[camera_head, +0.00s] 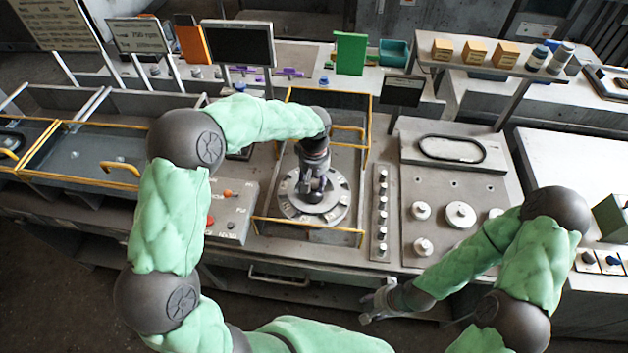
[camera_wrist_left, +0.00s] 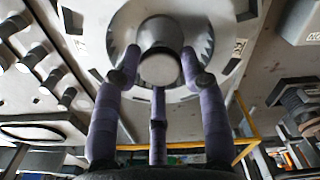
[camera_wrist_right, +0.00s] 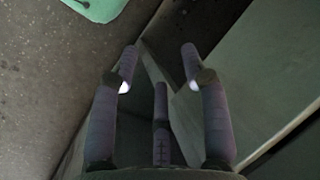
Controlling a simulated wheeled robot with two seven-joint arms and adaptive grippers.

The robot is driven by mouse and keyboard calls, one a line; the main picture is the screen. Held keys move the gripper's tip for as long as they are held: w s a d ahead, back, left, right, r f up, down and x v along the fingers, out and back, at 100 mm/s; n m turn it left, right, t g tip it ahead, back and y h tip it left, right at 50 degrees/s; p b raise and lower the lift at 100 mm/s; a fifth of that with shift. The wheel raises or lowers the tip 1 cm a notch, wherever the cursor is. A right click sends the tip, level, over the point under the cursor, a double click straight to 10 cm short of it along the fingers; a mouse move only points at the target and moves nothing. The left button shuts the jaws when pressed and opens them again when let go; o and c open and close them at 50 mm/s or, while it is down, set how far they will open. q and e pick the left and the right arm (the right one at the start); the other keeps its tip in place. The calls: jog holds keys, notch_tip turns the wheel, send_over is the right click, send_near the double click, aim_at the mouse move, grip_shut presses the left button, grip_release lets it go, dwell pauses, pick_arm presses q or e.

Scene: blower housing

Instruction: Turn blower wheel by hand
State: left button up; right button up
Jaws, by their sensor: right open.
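The blower wheel (camera_head: 338,207) is a grey disc with a raised central hub, set in a yellow-edged bay near the middle of the bench. The wheel (camera_wrist_left: 204,50) and its round hub (camera_wrist_left: 160,68) also show in the left wrist view. My left gripper (camera_head: 313,192) points down over the hub. In the left wrist view its purple fingers (camera_wrist_left: 160,62) are spread, one on each side of the hub; contact cannot be told. My right gripper (camera_head: 368,306) is open and empty in front of the bench edge; its spread fingers show in the right wrist view (camera_wrist_right: 159,58).
A control box (camera_head: 232,215) with red and orange controls stands left of the bay. A strip of knobs (camera_head: 381,215) and a panel with round knobs (camera_head: 460,214) lie to the right. Yellow rails (camera_head: 308,226) edge the bay. A dark monitor (camera_head: 239,45) stands behind.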

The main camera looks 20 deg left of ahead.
aim_at(314, 184)
pick_arm(q)
jog(key=shift+o, duration=1)
jog(key=shift+r, duration=0.1)
notch_tip(314, 184, up, 12)
